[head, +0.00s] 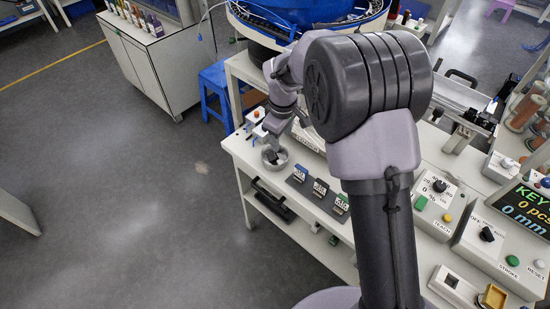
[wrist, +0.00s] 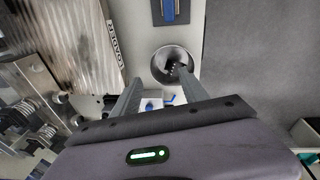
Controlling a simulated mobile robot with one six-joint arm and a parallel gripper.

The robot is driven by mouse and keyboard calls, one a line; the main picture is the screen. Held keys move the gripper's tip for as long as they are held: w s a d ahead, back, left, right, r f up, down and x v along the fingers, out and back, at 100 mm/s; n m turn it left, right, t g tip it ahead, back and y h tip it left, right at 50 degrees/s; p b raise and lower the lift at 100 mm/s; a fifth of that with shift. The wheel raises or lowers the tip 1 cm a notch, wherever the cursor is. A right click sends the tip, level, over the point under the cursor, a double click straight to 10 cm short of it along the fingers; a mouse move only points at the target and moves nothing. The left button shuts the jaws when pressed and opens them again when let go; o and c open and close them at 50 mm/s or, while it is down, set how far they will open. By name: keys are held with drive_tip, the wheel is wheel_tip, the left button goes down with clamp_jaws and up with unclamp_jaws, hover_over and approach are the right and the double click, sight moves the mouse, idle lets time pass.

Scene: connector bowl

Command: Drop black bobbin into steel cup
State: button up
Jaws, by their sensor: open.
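The steel cup (head: 284,161) stands near the left edge of the white bench in the head view, with my gripper (head: 271,154) reaching down at it. In the wrist view the round cup (wrist: 160,55) is just beyond my gripper (wrist: 159,75). The right fingertip overlaps the cup's mouth; the left one is outside the rim. Small pale specks and a dark patch show inside the cup, too small to identify. I cannot make out the black bobbin in either view.
A small white-and-blue part (wrist: 152,102) lies near the fingers. A ribbed metal unit (wrist: 65,40) is at the left. Open floor (head: 120,200) lies left of the bench.

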drive_tip(key=shift+r, duration=0.1)
wheel_tip(320, 180, up, 17)
drive_tip(key=s+p, duration=0.3)
drive_tip(key=p, duration=0.3)
drive_tip(key=shift+d, duration=0.15)
drive_tip(key=s+d+r+m+t+y+b, duration=0.1)
drive_tip(key=s+d+r+m+b, duration=0.1)
drive_tip(key=s+d+r+m, duration=0.7)
drive_tip(key=s+d+f+m+t, duration=0.1)
drive_tip(key=s+m, duration=0.1)
drive_tip(key=s, duration=0.4)
drive_tip(key=s+d+f+m+t, duration=0.1)
drive_tip(key=s+m, duration=0.2)
drive_tip(key=s, duration=0.3)
drive_tip(key=s+d+f+m+b, duration=0.1)
drive_tip(key=s+m, duration=0.1)
drive_tip(key=s, duration=0.4)
drive_tip(key=shift+s+f+t+y, duration=0.3)
drive_tip(key=shift+s+t+y, duration=0.05)
drive_tip(key=shift+t+y, duration=0.05)
